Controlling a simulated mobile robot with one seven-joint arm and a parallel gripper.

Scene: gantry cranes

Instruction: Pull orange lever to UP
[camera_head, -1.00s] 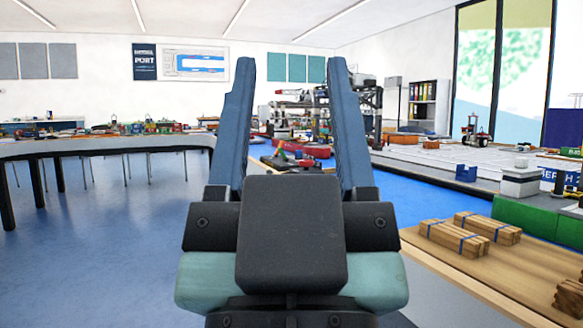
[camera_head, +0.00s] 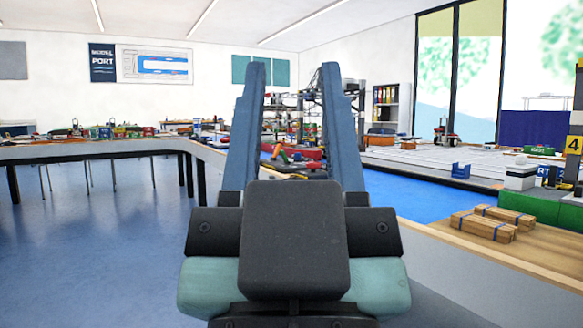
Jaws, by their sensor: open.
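My gripper (camera_head: 292,68) stands upright in the middle of the head view. Its two blue-grey fingers are spread apart with nothing between them. Beyond them, a small orange stick-like piece (camera_head: 281,153) shows on a cluttered bench. It is too small to tell whether it is the orange lever or how it is set. My gripper is far from it and touches nothing. The dark block of my gripper hides the floor and bench straight ahead.
A long table (camera_head: 95,148) with model pieces runs along the left. A wooden bench (camera_head: 548,248) at the right front holds strapped timber bundles (camera_head: 484,226). A model port table (camera_head: 430,160) stands behind it. Blue floor (camera_head: 110,240) is clear at left.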

